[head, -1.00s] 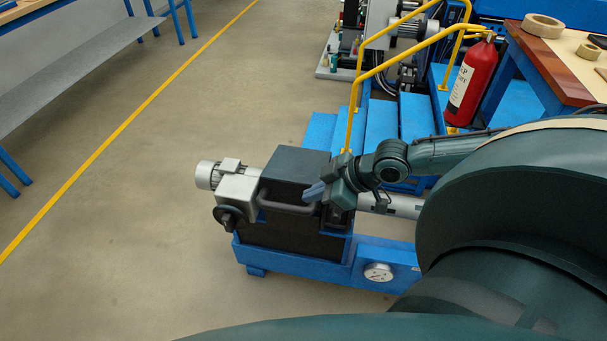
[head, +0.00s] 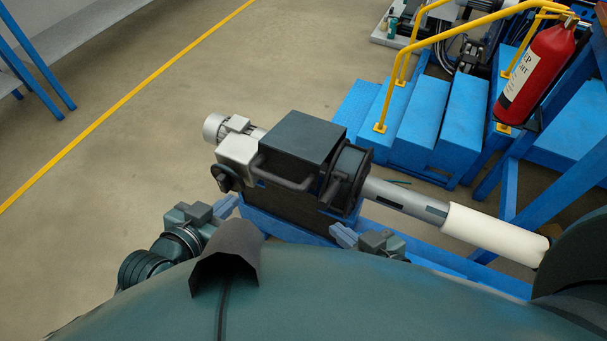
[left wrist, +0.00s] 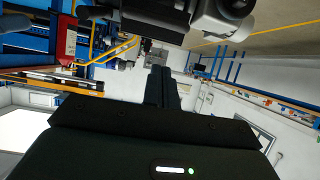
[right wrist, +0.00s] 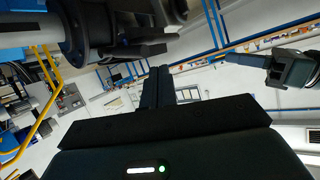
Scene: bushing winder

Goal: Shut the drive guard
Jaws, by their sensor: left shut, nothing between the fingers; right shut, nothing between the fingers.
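The drive guard (head: 300,138) is a dark box-shaped cover on the drive unit, with a bar handle (head: 285,175) along its front. Its top looks flat and level in the head view; I cannot tell whether it is fully seated. My left gripper (head: 226,207) is shut and empty, in front of the unit's left end and apart from the handle. My right gripper (head: 340,233) is shut and empty, low in front of the unit's right part. The wrist views show both pairs of fingers (left wrist: 163,88) (right wrist: 157,88) together, with dark machine parts above them.
A grey motor (head: 228,130) sticks out at the left of the unit. A shaft with a white roll (head: 490,235) runs right. Blue steps (head: 405,125) with yellow rails and a red extinguisher (head: 535,75) stand behind.

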